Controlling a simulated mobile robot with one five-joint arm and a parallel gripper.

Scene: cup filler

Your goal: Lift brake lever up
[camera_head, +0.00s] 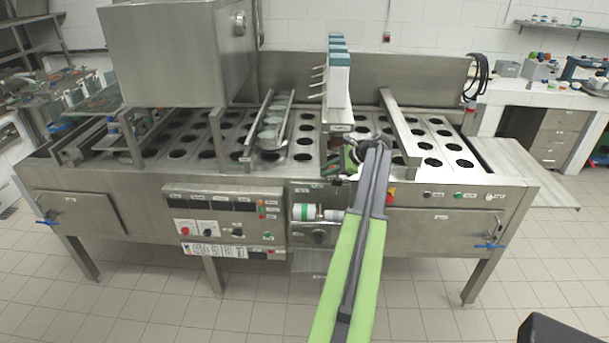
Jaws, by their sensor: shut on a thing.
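The cup filler (140,178) is a long steel machine across the middle of the view, with rows of round cup holes on top. My green and grey arm reaches up from the bottom to its front top edge, right of centre. My gripper (372,142) is there, just right of and below the white dispenser column, and is shut. It appears to be shut on the brake lever, which is mostly hidden behind the jaws, so its tilt cannot be told.
The white column with teal caps (337,75) stands close behind and left of my gripper. A steel bar (400,125) crosses the cup plates to its right. A stack of clear cups (271,124) lies further left.

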